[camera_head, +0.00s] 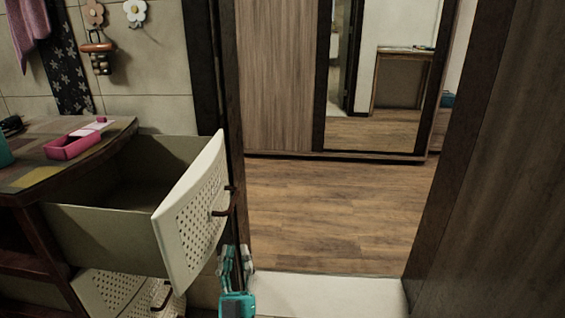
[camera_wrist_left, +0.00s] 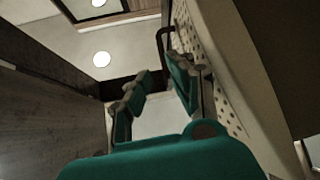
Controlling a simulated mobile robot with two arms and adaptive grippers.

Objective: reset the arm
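My left gripper (camera_head: 237,258), teal and grey, points up at the bottom of the head view, just below and to the right of the pulled-out drawer's front. Its two fingers stand apart with nothing between them. The left wrist view also shows the open gripper (camera_wrist_left: 158,78) close beside the perforated drawer front (camera_wrist_left: 228,110). The dark drawer handle (camera_wrist_left: 163,40) lies beyond the fingertips and is not held. In the head view the handle (camera_head: 222,206) is above the gripper. My right gripper is not in view.
The open drawer (camera_head: 190,222) juts out from a cabinet with a wooden top (camera_head: 100,150). A pink tray (camera_head: 72,148) sits on that top. A lower perforated basket or drawer (camera_head: 125,295) is below. A doorway to the right opens onto clear wooden floor (camera_head: 330,210).

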